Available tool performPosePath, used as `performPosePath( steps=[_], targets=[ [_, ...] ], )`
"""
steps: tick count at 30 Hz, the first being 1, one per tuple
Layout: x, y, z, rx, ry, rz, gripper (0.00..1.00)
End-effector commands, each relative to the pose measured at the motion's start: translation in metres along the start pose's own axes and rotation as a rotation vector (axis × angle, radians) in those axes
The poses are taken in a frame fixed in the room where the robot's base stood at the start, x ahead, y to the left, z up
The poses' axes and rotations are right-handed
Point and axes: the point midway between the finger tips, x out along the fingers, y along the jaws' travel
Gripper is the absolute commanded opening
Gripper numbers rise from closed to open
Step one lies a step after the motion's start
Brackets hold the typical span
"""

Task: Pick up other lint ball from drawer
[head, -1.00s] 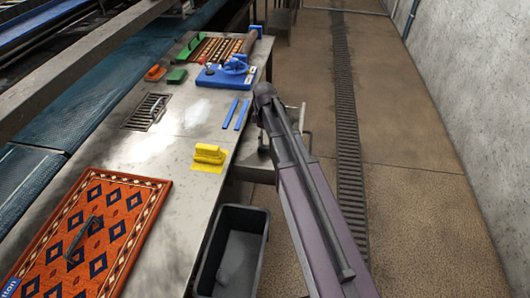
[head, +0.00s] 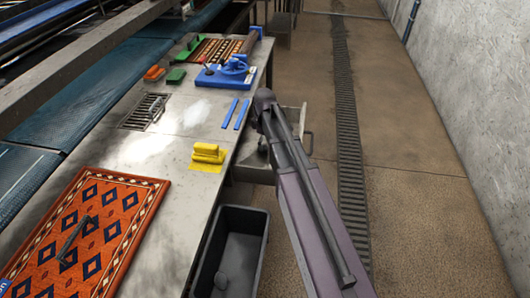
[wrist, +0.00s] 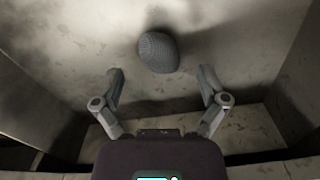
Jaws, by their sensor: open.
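The lint ball (wrist: 158,52) is a grey, ribbed, rounded lump on the drawer floor in the wrist view. It lies just beyond my fingertips, roughly centred between them. My gripper (wrist: 160,74) is open and empty, with one finger on each side and a gap to the ball. The metal drawer (head: 252,173) sticks out from the right side of the table in the head view. My arm covers much of it there, hiding the ball and my fingers. A grey lump (head: 222,282), possibly another lint ball, lies in the black bin (head: 258,222).
The drawer walls (wrist: 274,58) rise at the sides of my gripper. The floor on the right is clear.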

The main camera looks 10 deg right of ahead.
Motion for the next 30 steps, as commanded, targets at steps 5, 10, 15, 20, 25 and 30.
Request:
performPosePath(
  steps=[5, 10, 15, 20, 25, 30],
  targets=[
    [0.018, -0.001, 0.000, 0.000, 0.000, 0.000, 0.93],
    [0.027, -0.001, 0.000, 0.000, 0.000, 0.000, 0.93],
    [0.030, -0.001, 0.000, 0.000, 0.000, 0.000, 0.93],
    [0.029, -0.001, 0.000, 0.000, 0.000, 0.000, 0.93],
    [0.029, -0.001, 0.000, 0.000, 0.000, 0.000, 0.93],
    [0.029, -0.001, 0.000, 0.000, 0.000, 0.000, 0.93]
  ],
)
